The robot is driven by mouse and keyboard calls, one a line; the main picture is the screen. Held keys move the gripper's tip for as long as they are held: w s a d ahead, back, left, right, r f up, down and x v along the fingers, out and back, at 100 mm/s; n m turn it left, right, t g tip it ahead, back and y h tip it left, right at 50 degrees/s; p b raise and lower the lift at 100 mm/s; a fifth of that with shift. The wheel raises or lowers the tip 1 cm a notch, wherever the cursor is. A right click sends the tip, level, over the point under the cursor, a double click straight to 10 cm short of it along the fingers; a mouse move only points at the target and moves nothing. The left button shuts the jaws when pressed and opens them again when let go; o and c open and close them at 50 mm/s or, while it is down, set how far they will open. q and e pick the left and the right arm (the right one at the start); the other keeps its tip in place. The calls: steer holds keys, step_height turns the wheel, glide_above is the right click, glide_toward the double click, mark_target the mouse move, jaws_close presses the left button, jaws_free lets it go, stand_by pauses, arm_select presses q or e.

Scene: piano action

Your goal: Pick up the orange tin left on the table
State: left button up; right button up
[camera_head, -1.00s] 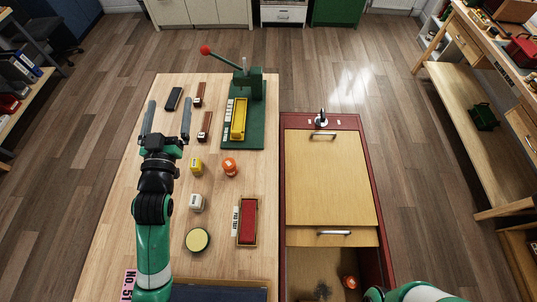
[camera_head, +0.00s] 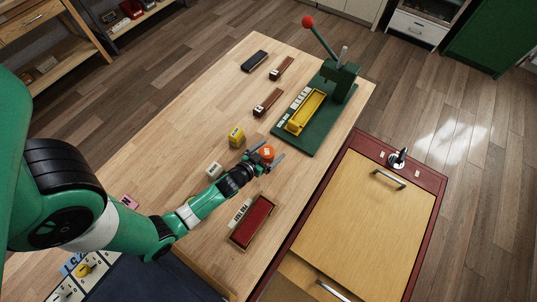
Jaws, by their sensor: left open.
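The orange tin (camera_head: 267,153) stands on the wooden table, right of the yellow box. My left gripper (camera_head: 264,150) reaches in from the lower left and is open. Its two fingers lie on either side of the tin in the picture. I cannot tell whether they touch it or how high they are above the table. The gripper body partly covers the tin's near side. My right gripper is not in view.
Close by are a yellow box (camera_head: 236,136), a white box (camera_head: 214,169) and a red-lined tray (camera_head: 251,222). A green press (camera_head: 322,116) with a red-knobbed lever stands behind. A red cabinet (camera_head: 428,172) with a wooden lid adjoins the table's right side.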

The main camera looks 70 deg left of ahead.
arm_select(q)
steer(key=shift+w+a+f, duration=0.2)
steer(key=shift+w, duration=0.15)
steer(key=shift+c, duration=0.3)
steer(key=c, duration=1.4)
steer(key=shift+r, duration=0.1)
